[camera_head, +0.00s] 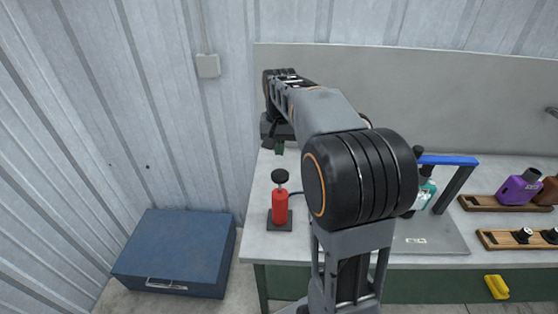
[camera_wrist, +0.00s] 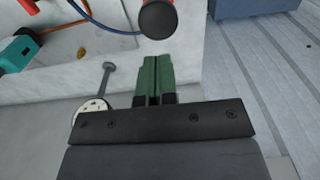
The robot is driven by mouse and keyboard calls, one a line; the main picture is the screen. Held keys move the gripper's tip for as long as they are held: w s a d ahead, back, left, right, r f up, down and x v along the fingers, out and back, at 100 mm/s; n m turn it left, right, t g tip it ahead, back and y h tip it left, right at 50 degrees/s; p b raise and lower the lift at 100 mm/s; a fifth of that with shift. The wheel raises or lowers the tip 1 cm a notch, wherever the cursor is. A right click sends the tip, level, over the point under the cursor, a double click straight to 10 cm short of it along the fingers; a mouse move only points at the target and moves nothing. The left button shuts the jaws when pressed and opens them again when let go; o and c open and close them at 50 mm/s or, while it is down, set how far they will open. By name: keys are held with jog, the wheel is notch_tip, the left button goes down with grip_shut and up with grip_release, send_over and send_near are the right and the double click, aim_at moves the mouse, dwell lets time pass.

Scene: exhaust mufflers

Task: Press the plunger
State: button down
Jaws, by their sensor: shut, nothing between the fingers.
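The plunger is a red cylinder (camera_head: 280,207) on a dark square base with a black round knob (camera_head: 280,176) on top. It stands upright near the left front corner of the bench. In the wrist view the black knob (camera_wrist: 158,19) shows at the top middle, with a bit of red beside it. My gripper (camera_head: 279,149) has green fingers, which are pressed together and empty. It sits behind the knob and appears apart from it. In the wrist view the fingertips (camera_wrist: 155,57) point toward the knob with a small gap in the picture.
The grey bench (camera_head: 255,228) has a back panel. Wooden trays (camera_head: 483,203) with a purple container (camera_head: 518,190) are farther right. A blue cabinet (camera_head: 178,243) stands on the floor at left.

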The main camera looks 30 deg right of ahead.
jog(key=shift+r, duration=0.8)
dwell(0.4)
jog(key=shift+w+d+f+b, duration=0.15)
jog(key=shift+w+f+b, duration=0.35)
jog(key=shift+b, duration=0.7)
notch_tip(320, 180, up, 6)
jog(key=b, duration=0.2)
send_over(281, 173)
jog(key=shift+r, duration=0.15)
notch_tip(281, 173, down, 14)
jog(key=shift+f+b, duration=0.1)
jog(key=shift+b, duration=0.2)
